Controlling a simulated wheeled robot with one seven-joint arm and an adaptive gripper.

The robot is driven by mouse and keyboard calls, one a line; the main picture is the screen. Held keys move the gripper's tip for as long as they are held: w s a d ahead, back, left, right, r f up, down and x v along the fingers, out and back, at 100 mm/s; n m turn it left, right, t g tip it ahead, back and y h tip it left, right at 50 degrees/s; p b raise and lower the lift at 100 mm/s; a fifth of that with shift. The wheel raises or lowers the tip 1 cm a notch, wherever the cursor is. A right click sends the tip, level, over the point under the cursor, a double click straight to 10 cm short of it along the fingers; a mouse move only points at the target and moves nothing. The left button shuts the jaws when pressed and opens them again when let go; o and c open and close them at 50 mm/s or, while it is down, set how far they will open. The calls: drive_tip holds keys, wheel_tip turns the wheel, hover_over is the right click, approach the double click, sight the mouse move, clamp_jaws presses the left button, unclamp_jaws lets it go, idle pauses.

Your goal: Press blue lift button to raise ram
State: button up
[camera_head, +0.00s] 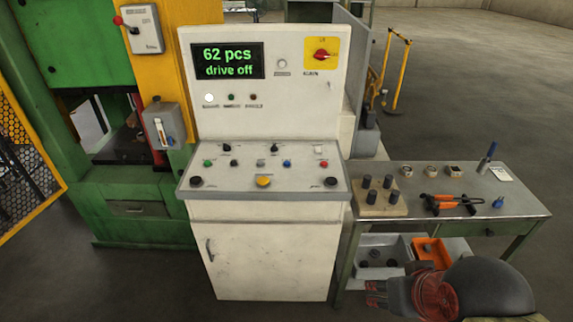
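The blue button (287,163) is a small knob on the sloped panel of the white control console (265,240), right of the panel's middle. The console's display (229,60) reads "62 pcs" and "drive off" in green. My gripper (374,293) is at the lower right, low in front of the side table and right of the console's cabinet. It is apart from the blue button, which lies above and left of it in the picture. The fingers are small and dark, and I cannot tell whether they are open. The ram cannot be made out clearly in the press (120,200).
Green, black and red (324,163) controls and a yellow button (263,181) sit near the blue one. A metal side table (530,204) with tools stands right of the console, bins below it. A yellow mesh guard (20,170) stands at the left. Open floor lies right.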

drive_tip(key=shift+c, duration=1.2)
clamp_jaws()
idle(0.4)
